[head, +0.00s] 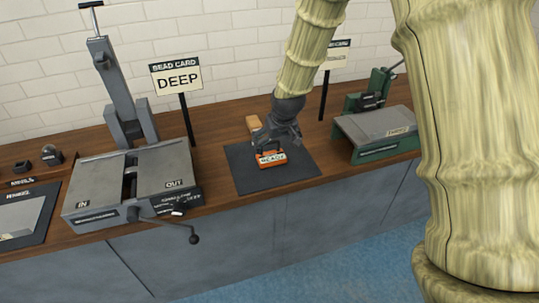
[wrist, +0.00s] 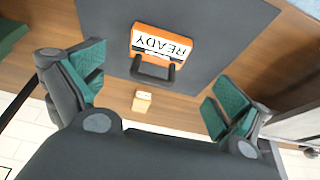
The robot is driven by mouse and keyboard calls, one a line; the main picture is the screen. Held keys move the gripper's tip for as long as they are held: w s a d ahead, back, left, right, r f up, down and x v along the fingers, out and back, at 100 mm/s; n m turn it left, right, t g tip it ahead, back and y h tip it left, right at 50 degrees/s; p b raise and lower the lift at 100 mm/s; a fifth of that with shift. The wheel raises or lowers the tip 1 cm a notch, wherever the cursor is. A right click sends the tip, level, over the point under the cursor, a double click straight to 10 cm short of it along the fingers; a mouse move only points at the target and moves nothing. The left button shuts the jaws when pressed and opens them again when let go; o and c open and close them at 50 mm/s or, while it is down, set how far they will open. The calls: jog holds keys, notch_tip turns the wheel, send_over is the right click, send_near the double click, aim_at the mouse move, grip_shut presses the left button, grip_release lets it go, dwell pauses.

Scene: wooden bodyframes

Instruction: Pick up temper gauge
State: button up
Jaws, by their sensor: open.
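An orange block with a white READY label and a dark handle, likely the temper gauge (head: 270,158), lies on the dark mat (head: 245,180) on the wooden bench. It also shows in the wrist view (wrist: 160,46), where its label reads upside down and its handle faces my gripper. My gripper (head: 278,137) is above and just behind it in the head view, partly covering it. In the wrist view my gripper (wrist: 155,92) has its green-padded fingers wide apart, with nothing between them touching either pad. The block lies beyond the fingertips.
A small wooden block (head: 253,123) lies behind the mat's back edge. A grey machine with a crank (head: 170,170) and a DEEP sign (head: 177,78) stand left. A green machine (head: 375,133) stands right. The mat's front and sides are clear.

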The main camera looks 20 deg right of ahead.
aim_at(272, 156)
jog(key=x, duration=0.4)
jog(key=shift+d+f+p, duration=0.1)
jog(key=shift+f+p, duration=0.15)
jog(key=shift+p, duration=0.1)
jog(key=shift+p+x, duration=0.9)
jog(key=shift+x, duration=2)
jog(key=shift+w+r, duration=0.1)
jog(key=shift+w, duration=0.05)
jog(key=c, duration=0.9)
